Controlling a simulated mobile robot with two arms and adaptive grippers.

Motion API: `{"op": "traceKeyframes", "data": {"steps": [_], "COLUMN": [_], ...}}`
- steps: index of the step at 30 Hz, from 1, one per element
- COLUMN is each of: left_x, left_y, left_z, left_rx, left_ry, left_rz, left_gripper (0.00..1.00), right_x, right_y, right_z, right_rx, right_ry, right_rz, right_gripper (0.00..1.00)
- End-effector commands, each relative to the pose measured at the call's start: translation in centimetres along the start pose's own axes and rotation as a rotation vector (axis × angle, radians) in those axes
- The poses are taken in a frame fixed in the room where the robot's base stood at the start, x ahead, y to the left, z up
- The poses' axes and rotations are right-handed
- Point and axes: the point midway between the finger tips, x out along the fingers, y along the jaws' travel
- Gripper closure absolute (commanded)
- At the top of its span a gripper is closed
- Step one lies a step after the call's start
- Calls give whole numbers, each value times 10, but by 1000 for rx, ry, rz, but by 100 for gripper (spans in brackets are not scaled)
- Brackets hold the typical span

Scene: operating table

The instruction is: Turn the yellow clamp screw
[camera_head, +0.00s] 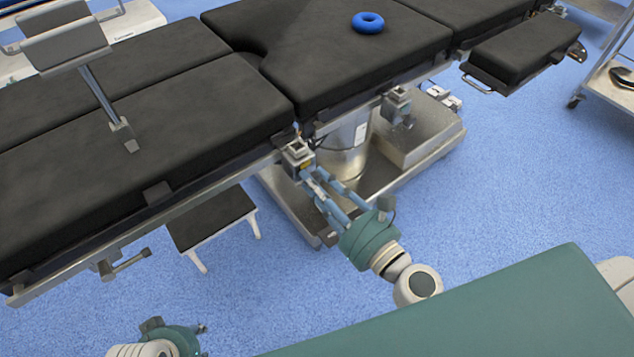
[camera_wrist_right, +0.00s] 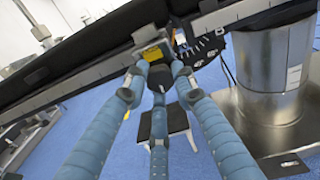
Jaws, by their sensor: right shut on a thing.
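The clamp (camera_head: 298,153) with a yellow patch sits on the side rail of the operating table. In the right wrist view its yellow face (camera_wrist_right: 152,54) is just beyond the fingertips, with a dark screw knob (camera_wrist_right: 160,76) below it. My right gripper (camera_head: 314,182) reaches up to the clamp from the front. In the right wrist view its fingers (camera_wrist_right: 157,77) are closed around the dark knob, which they partly hide. My left gripper (camera_head: 178,338) is low at the bottom left, far from the clamp; its fingers do not show clearly.
The operating table (camera_head: 120,130) has black pads, and a blue ring (camera_head: 368,22) lies on top. Another clamp (camera_head: 396,103) is further right on the rail. The metal base and column (camera_head: 345,155) stand close behind my right gripper. A black-topped stool (camera_head: 212,220) is under the table.

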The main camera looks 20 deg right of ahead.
Motion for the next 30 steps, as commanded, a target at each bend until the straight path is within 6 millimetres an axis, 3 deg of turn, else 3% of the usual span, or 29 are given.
{"op": "traceKeyframes", "data": {"steps": [12, 29, 30], "left_x": [2, 4, 4], "left_y": [0, 0, 0], "left_z": [-1, 0, -1], "left_rx": [0, 0, 0], "left_ry": [3, 0, 1], "left_rz": [-1, 0, 0], "left_gripper": [62, 62, 62], "right_x": [0, 0, 0], "right_y": [-1, -1, -1], "right_z": [-1, -1, -1], "right_rx": [202, 235, 235], "right_ry": [1, 1, 1], "right_rz": [-3, -4, -4], "right_gripper": [100, 100, 72]}}
